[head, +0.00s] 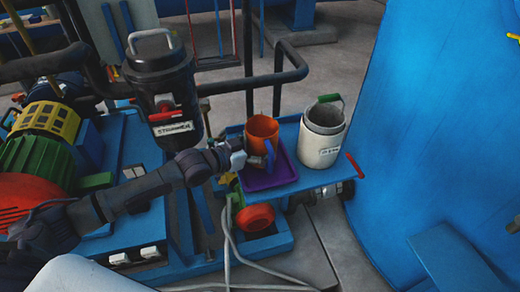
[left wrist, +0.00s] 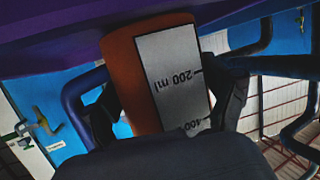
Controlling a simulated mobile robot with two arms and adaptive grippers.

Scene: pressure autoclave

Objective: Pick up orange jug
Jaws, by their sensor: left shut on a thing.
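The orange jug (head: 262,127) stands upright over the purple tray (head: 283,180) on a blue platform, its blue handle facing me. My left gripper (head: 250,160) reaches in from the left at the jug's lower side. In the left wrist view the picture is turned over. There the jug (left wrist: 120,55) shows a white scale label with "200 ml", and my left gripper's dark fingers (left wrist: 168,108) close on both sides of it. The purple tray (left wrist: 50,55) lies right at the jug's base; I cannot tell whether they touch. My right gripper is out of view.
A white pail with a green handle (head: 322,135) stands right of the tray. A black strainer vessel (head: 163,90) stands at the left, behind my arm. A black pipe (head: 255,80) runs behind the jug. A large blue tank (head: 430,130) fills the right.

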